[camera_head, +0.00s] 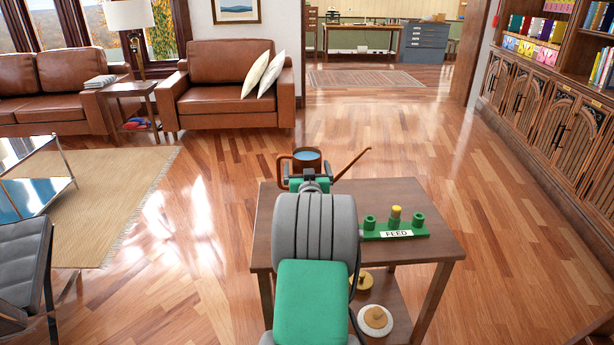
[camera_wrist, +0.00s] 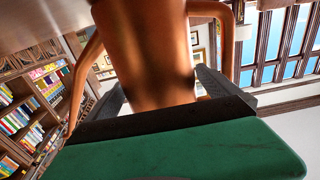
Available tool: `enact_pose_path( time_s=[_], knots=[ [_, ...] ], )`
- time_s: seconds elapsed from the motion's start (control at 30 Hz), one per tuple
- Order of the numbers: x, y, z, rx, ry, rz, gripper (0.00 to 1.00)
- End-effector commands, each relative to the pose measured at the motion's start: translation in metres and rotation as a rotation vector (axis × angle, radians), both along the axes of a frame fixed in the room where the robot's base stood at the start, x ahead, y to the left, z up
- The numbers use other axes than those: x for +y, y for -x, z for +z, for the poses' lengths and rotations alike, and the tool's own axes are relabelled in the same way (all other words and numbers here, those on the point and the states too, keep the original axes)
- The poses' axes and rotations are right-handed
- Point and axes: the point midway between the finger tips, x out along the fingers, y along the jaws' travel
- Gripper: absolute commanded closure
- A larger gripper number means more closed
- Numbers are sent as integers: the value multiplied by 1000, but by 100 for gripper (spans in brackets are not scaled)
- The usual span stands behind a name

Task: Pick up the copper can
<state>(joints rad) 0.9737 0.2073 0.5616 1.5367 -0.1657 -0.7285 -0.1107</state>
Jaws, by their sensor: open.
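The copper can (camera_head: 307,159) is a watering can with a loop handle on the left, a long spout rising right and a blue surface inside. It stands upright at the back edge of the wooden table (camera_head: 435,222). My gripper (camera_head: 309,177) is open right at the can's near side. In the wrist view, the can's body (camera_wrist: 150,50) fills the middle between the two dark fingers of my gripper (camera_wrist: 160,88). Whether the fingers touch it I cannot tell. My arm hides the can's lower part in the head view.
A green rack marked FEED (camera_head: 398,232) stands on the table to the right, with a yellow-topped piece (camera_head: 396,212) in it. Round lidded items (camera_head: 375,319) sit on the lower shelf. Brown sofas (camera_head: 230,88) stand behind left; bookcases (camera_head: 560,110) line the right. Open floor surrounds the table.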

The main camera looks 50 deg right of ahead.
Motion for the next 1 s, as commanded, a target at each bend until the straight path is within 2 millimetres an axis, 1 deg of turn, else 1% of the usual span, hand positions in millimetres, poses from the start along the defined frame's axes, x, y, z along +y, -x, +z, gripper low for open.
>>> enact_pose_path(
  time_s=[0.1,0.13,0.9,0.93,1.0],
  knots=[
    [0,0,0,0,0,0,1],
    [0,0,0,0,0,0,3],
    [0,1,0,1,-1,-1,66],
    [-1,1,6,-6,8,-1,67],
    [-1,1,6,-6,8,-1,67]
  ],
)
